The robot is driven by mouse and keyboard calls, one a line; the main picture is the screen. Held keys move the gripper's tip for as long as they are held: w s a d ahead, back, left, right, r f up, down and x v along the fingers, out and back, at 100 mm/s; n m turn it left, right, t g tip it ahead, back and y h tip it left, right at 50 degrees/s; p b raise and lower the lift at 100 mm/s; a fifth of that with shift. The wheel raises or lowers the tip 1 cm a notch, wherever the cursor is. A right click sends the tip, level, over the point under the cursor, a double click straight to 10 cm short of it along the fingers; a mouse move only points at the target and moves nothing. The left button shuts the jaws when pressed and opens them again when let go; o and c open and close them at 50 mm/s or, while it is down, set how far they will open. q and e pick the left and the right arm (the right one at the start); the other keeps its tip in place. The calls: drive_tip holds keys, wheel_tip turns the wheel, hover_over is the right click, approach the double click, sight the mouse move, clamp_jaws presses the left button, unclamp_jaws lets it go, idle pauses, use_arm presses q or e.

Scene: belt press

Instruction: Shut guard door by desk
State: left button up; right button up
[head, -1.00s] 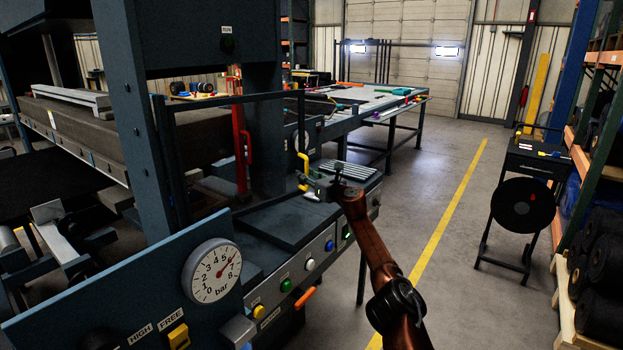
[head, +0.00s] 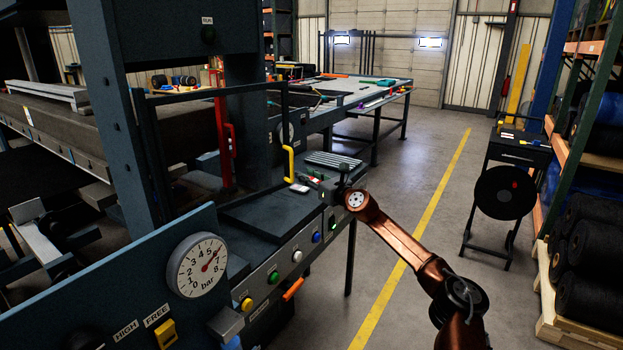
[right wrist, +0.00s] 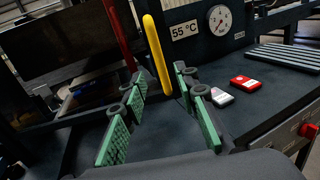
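The guard door is a dark frame with a see-through panel (head: 215,92), standing over the control desk (head: 262,212) beside the press. Its upright yellow handle (head: 289,164) hangs at the door's right edge. My right gripper (head: 328,188) is over the far part of the desk, just right of the handle; its fingers are hard to make out there. In the right wrist view its green-padded fingers (right wrist: 162,100) are spread open. The yellow handle (right wrist: 157,55) shows between and beyond them, not clasped. My left gripper is out of view.
The desk front has several coloured buttons and an orange lever (head: 293,289). A red item (right wrist: 245,82) and a pale item (right wrist: 217,96) lie on the desk by the fingers. A pressure gauge (head: 197,265) is nearby.

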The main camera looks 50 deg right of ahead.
drive_tip(key=shift+s+a, duration=0.25)
drive_tip(key=shift+s, duration=0.9)
drive_tip(key=shift+c, duration=0.5)
